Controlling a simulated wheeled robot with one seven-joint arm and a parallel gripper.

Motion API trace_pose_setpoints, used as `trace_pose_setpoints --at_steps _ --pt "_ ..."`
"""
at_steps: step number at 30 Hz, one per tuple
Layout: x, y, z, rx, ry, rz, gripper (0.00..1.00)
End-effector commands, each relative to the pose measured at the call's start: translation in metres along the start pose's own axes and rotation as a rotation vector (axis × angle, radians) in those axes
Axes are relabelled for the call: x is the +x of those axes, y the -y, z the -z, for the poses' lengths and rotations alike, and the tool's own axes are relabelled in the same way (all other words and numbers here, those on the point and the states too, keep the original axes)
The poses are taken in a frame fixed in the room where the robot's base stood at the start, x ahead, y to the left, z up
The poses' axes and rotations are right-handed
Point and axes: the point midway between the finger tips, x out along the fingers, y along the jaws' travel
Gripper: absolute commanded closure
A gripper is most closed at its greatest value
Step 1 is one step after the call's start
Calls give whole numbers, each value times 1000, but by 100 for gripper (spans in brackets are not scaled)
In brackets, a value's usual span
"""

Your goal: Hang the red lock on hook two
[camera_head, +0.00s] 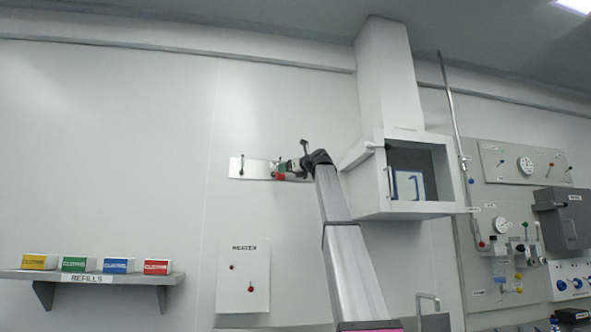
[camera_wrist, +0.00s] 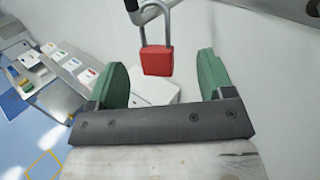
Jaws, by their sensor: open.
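The red lock (camera_wrist: 158,61) hangs upright by its grey shackle from a dark hook (camera_wrist: 148,10) in the wrist view. My gripper (camera_wrist: 161,65) has green fingers spread wide. The lock appears between the fingertips, with a gap on both sides; its exact depth relative to them is unclear. In the head view my gripper (camera_head: 288,169) is at the right part of the white hook plate (camera_head: 258,171), with a small red patch of the lock (camera_head: 280,177) beside it. Another hook (camera_head: 242,164) on the plate's left is empty. Hook numbers are not readable.
A white open-fronted box (camera_head: 354,178) juts from the wall just right of my gripper. Below the plate is a white panel (camera_head: 243,285). A shelf (camera_head: 95,277) with coloured boxes is at lower left. The wall left of the plate is clear.

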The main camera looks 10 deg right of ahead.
Motion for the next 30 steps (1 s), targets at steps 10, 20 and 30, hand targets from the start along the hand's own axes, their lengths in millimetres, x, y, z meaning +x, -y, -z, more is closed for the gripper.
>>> trace_pose_setpoints --at_steps 10,20,30 --pt "50 1 0 1 0 2 25" --pt "55 0 0 0 1 2 25" --pt "54 0 0 0 0 2 80"
